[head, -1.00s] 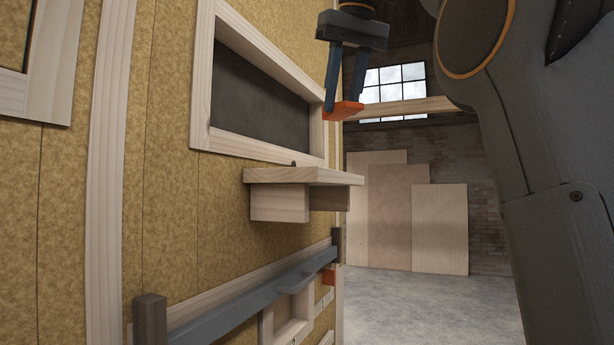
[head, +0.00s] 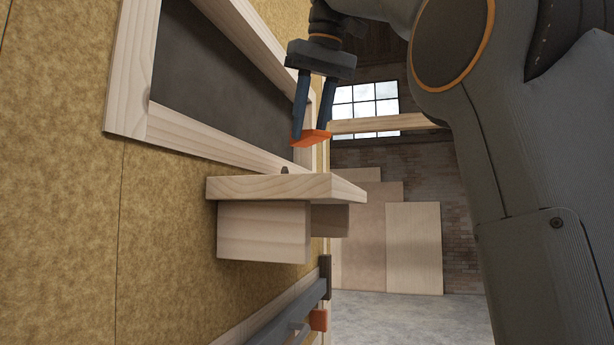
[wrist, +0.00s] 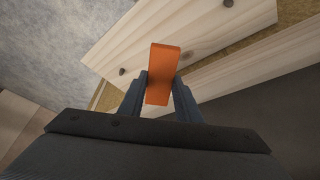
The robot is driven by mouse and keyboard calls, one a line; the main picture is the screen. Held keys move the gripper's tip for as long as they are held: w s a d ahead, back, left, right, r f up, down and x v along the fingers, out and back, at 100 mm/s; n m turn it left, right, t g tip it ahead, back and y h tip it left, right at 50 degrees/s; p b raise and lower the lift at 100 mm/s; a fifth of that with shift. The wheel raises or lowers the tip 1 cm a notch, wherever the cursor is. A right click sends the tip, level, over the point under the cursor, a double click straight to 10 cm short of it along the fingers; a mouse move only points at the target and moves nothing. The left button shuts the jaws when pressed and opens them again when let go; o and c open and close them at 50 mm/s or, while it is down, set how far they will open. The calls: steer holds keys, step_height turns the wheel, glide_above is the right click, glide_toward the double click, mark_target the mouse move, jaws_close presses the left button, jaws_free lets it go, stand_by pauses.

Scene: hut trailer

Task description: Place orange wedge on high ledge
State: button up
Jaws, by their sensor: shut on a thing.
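My gripper (head: 313,134) is shut on the orange wedge (head: 311,138) and holds it in the air above the wooden ledge (head: 270,187), close to the wall. In the wrist view the wedge (wrist: 162,74) sits between the two fingers (wrist: 160,97), its far end sticking out beyond them. The pale ledge (wrist: 190,32) lies below it there, with dark round spots on its top. In the head view there is a visible gap between the wedge and the ledge top, and one small dark knob shows on the ledge.
A framed dark panel (head: 222,80) is in the wall behind the ledge. Below the ledge a grey rail (head: 285,310) runs along the wall, with another orange piece (head: 318,319) near its end. Plywood sheets (head: 413,245) lean against the brick wall. The air right of the ledge is clear.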

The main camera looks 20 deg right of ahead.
steer(key=shift+s+f, duration=0.1)
steer(key=shift+f, duration=4.1)
steer(key=o, duration=1)
steer(key=shift+f, duration=0.15)
steer(key=v, duration=1.1)
steer(key=shift+r, duration=0.65)
steer(key=shift+s, duration=0.1)
